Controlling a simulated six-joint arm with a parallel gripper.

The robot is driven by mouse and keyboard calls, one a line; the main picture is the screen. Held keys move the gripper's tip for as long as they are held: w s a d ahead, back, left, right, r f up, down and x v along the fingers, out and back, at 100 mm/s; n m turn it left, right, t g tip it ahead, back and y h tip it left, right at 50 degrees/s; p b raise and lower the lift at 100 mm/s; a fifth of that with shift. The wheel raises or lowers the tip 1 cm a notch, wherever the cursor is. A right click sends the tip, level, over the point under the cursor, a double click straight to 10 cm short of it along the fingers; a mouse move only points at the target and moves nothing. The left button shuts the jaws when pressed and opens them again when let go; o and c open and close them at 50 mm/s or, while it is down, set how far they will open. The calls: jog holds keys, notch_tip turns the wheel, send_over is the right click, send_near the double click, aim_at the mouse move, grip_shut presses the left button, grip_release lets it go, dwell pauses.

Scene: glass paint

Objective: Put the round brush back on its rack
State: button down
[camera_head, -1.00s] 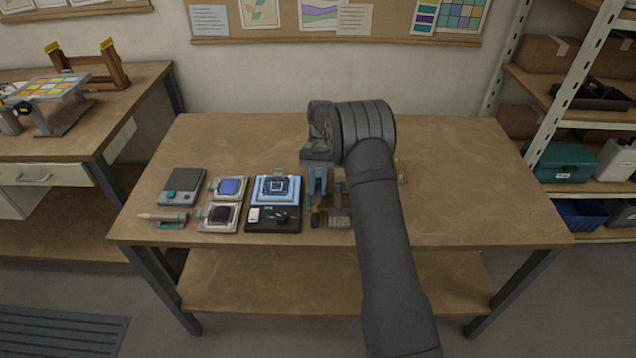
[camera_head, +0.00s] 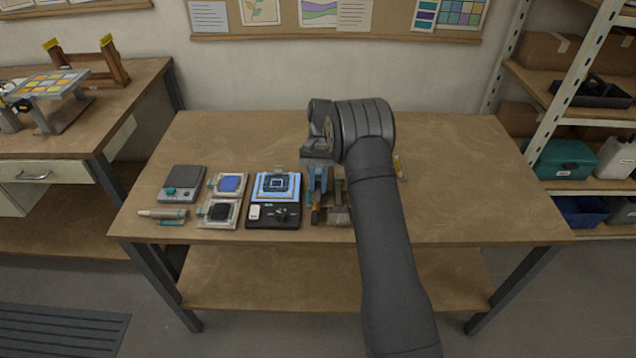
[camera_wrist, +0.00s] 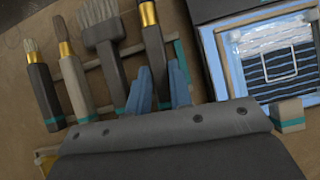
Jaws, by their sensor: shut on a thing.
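My gripper (camera_wrist: 160,92) has its blue fingers shut on a brush with a gold ferrule and dark handle, which I take to be the round brush (camera_wrist: 152,42). The held brush lies in line with the other brushes at the right end of the rack (camera_wrist: 125,53), a light bar with a teal end. I cannot tell whether it rests on the rack. To its left are a wide flat grey brush (camera_wrist: 103,45), a pale-handled brush (camera_wrist: 75,80) and a dark-handled brush (camera_wrist: 43,92). In the head view my gripper (camera_head: 318,182) is low over the table, and my arm hides part of the rack.
A blue framed picture piece (camera_head: 277,185) on a dark base stands close left of my gripper; it fills the right of the wrist view (camera_wrist: 265,55). Farther left are small framed pads (camera_head: 222,212), a grey scale (camera_head: 182,183) and a pen (camera_head: 160,214). The table's right side is clear.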

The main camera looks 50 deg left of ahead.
jog(key=shift+f, duration=0.25)
dwell(0.4)
jog(key=c, duration=1.2)
grip_release()
jog(key=shift+v, duration=3.7)
jog(key=x, duration=0.7)
jog(key=shift+s+d+f, duration=0.1)
jog(key=shift+d+f, duration=0.05)
jog(key=shift+f, duration=0.1)
jog(key=shift+r, duration=0.3)
